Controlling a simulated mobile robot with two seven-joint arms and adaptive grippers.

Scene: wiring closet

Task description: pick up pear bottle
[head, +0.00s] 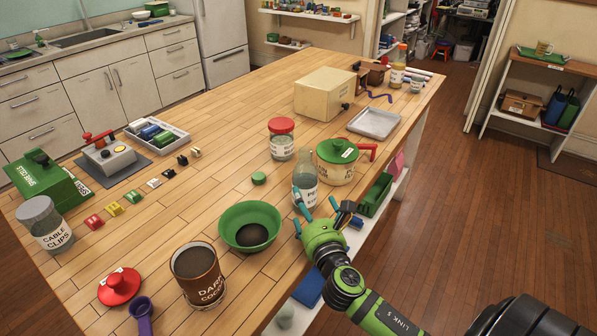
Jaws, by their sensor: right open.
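The pear bottle (305,180) is a clear glass bottle with a white label. Only "PE" can be read on the label. It stands upright near the right edge of the wooden table. My right gripper (315,204), green with teal fingertips, is open at the bottle's near side. Its fingers overlap the lower part of the bottle in the picture and hide some of the label and base. I cannot tell whether they touch the glass. My left gripper is not in view.
A green-lidded jar (336,165) stands close behind the bottle, a red-lidded jar (281,140) farther back. A green bowl (249,228) and a cocoa canister (197,273) are to the left. A small green cap (259,178) lies nearby. The table's middle (225,110) is clear.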

